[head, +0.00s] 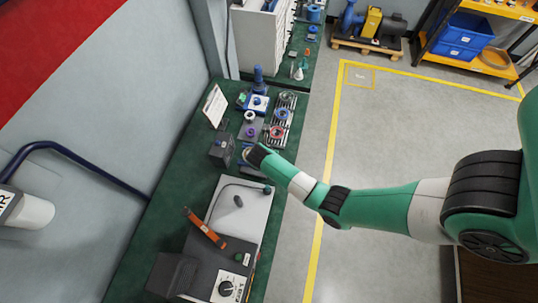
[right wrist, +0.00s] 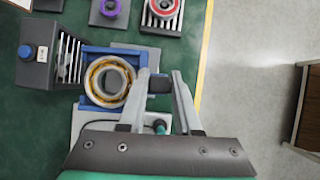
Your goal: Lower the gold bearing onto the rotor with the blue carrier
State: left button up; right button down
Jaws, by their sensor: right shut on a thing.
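My right gripper (right wrist: 161,82) is shut on the dark handle (right wrist: 158,86) of the blue carrier (right wrist: 86,52). The carrier's blue frame surrounds the gold bearing (right wrist: 129,76), a pale ring with a gold-brown cage, seen from above in the right wrist view. The bearing's height above what lies below cannot be told. I cannot make out the rotor; it may be hidden under the bearing. In the head view my right gripper (head: 249,153) is over the green bench, beside a dark box, and largely covers the carrier. My left gripper is not in view.
The dark box (head: 221,149) with a blue knob stands close left of the carrier. Beyond are a purple ring (right wrist: 110,8) on a plate and a red ring (right wrist: 163,6) on a ribbed rack.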

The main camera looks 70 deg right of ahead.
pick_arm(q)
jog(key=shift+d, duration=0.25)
pick_arm(e)
jog(key=shift+s+d+m, duration=0.15)
jog(key=shift+d+m, duration=0.25)
jog(key=shift+d, duration=0.85)
pick_arm(q)
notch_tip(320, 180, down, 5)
jog(key=b, duration=0.5)
pick_arm(e)
notch_tip(320, 180, down, 4)
jog(key=shift+f, duration=0.15)
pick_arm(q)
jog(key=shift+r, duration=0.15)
pick_arm(e)
jog(key=shift+d, duration=0.15)
jog(key=shift+f, duration=0.15)
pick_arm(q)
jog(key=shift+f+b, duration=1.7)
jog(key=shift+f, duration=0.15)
pick_arm(e)
jog(key=shift+f, duration=2.35)
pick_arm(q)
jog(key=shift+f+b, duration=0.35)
pick_arm(e)
jog(key=shift+f, duration=0.65)
